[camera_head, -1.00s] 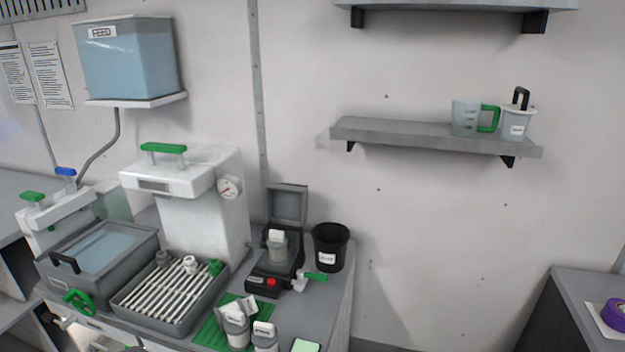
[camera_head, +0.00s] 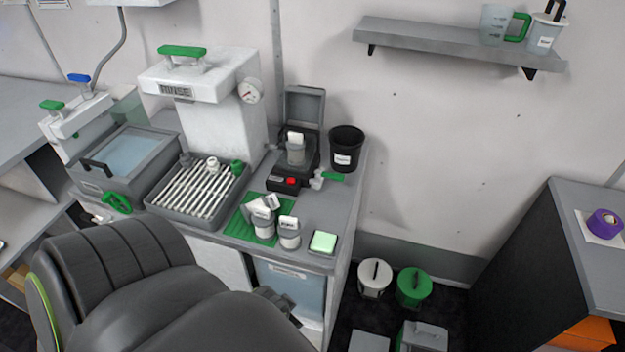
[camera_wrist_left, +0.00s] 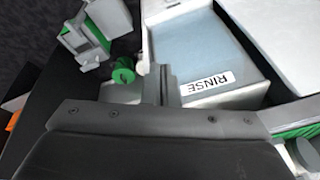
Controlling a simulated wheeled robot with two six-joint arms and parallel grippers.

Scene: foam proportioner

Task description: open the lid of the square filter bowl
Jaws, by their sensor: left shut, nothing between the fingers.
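No label marks the square filter bowl. A squarish grey unit (camera_head: 423,336) on the floor at the bottom edge of the head view may be it, partly cut off; I cannot tell its lid's state. In the left wrist view a squarish grey and green piece (camera_wrist_left: 84,42) at upper left may be the same thing. My left gripper (camera_head: 277,302) is low in front of the counter, left of and apart from that unit. In the left wrist view its fingers (camera_wrist_left: 166,85) are shut and empty, beside the RINSE-labelled tank. My right gripper is not in view.
White (camera_head: 375,278) and green (camera_head: 413,287) round canisters stand on the floor. A pale-blue tank (camera_head: 292,292) sits under the counter. The counter holds a rod tray (camera_head: 197,190), an open-lidded black device (camera_head: 303,110) and a black bin (camera_head: 345,150). A dark cabinet (camera_head: 535,265) stands right.

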